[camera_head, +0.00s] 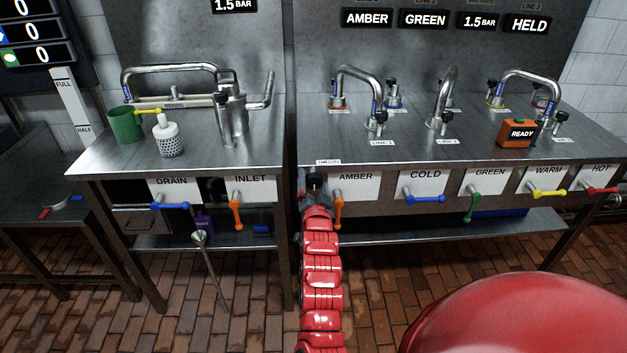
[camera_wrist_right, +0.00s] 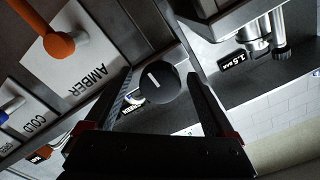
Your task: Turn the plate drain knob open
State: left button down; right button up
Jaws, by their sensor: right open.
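The plate drain knob is a round black knob (camera_wrist_right: 162,85) with a short white line on its face, in the right wrist view. My right gripper (camera_head: 313,187) is at the knob. In the wrist view its open fingers (camera_wrist_right: 160,76) stand on either side of the knob; I cannot tell whether they touch it. My left gripper is not in view.
An orange AMBER lever (camera_head: 338,212) hangs close to the right of my gripper. A blue COLD lever (camera_head: 424,199) and an orange INLET lever (camera_head: 237,217) are farther off. A green mug (camera_head: 125,124) stands on the left bench.

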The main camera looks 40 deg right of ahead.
jog(key=shift+x, duration=0.75)
jog(key=shift+c, duration=0.2)
jog(key=c, duration=1.3)
